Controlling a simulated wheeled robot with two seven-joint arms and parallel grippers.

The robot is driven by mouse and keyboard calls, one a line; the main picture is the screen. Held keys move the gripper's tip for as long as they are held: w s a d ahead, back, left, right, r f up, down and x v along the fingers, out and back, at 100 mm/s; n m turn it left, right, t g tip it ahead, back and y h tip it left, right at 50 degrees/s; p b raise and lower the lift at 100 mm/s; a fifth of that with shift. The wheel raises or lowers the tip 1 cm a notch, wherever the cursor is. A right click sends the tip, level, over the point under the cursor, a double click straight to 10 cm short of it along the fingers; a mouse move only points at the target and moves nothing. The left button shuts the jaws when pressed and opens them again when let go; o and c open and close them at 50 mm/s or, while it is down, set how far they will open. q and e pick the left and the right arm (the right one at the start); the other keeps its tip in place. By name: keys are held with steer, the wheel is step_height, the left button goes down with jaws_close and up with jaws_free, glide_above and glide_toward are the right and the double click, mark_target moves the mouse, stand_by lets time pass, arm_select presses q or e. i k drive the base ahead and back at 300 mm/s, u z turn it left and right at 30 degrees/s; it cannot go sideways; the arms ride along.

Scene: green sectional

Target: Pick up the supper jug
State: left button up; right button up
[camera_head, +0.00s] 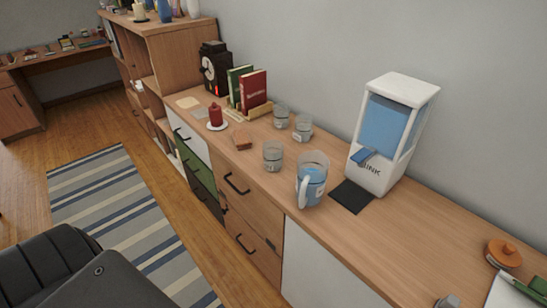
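A clear jug (311,187) with blue liquid, a pale label and a white handle stands upright on the wooden sideboard top (410,225), close to its front edge. The handle is on the jug's front-left side, facing the room. It looks like the supper jug, but its label is too small to read.
A white drink dispenser (399,92) stands right of the jug, with a dark mat (352,196) before it. A glass (273,156) stands close left; two more stand behind. A red candle (216,115) is farther left. An orange-brown lid (504,253) lies right.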

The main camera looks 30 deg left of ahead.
mark_target(313, 166)
steer(key=u, duration=1.55)
steer(key=k, duration=1.45)
steer(key=z, duration=1.55)
